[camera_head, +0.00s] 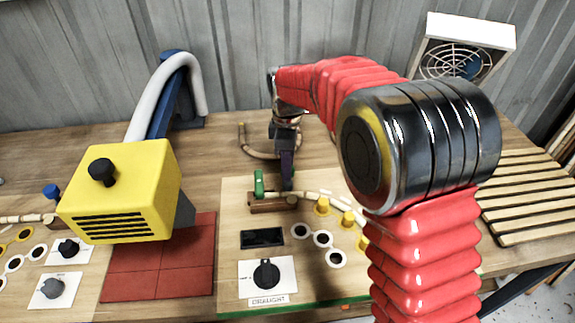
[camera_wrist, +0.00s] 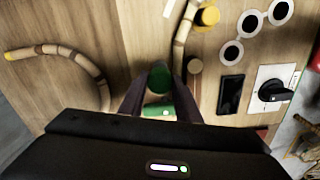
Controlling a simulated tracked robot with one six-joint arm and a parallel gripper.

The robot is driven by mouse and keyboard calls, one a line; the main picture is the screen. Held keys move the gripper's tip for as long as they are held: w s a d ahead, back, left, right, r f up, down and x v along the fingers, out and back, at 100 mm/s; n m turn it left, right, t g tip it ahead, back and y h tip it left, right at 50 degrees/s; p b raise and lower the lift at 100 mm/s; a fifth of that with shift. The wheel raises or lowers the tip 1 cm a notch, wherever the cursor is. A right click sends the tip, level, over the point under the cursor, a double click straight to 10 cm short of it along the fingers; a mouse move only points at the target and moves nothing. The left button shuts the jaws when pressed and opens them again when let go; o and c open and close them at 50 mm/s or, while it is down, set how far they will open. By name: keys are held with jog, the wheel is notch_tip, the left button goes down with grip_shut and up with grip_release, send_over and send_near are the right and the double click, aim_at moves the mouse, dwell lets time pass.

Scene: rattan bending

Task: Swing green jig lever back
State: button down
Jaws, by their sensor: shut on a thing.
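The jig has a wooden base (camera_head: 273,207) on the pale board, with an upright green piece (camera_head: 259,184) at its left end. My gripper (camera_head: 288,186) reaches down at the jig's right part, mostly hiding what it holds. In the wrist view, my gripper's dark fingers flank the round green lever (camera_wrist: 159,77) and are shut on it. A second green part (camera_wrist: 160,110) shows between the fingers, nearer the palm. A pale jointed rattan pole (camera_head: 312,195) runs right from the jig past yellow pegs (camera_head: 322,205); it also shows in the wrist view (camera_wrist: 182,38).
A yellow box (camera_head: 122,192) on a blue arm hangs over red tiles (camera_head: 160,265) at left. A draught dial (camera_head: 266,274) and a dark display (camera_head: 262,238) lie in front. A curved rattan piece (camera_head: 250,148) lies behind. A slatted rack (camera_head: 525,190) and fan (camera_head: 460,50) are right.

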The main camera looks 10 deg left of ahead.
jog(key=c, duration=1.7)
grip_release()
jog(key=shift+s+a, duration=0.2)
jog(key=shift+a, duration=0.2)
jog(key=o, duration=0.4)
jog(key=shift+d, duration=0.15)
jog(key=shift+w, duration=0.1)
notch_tip(320, 180, up, 14)
jog(key=shift+f, duration=0.15)
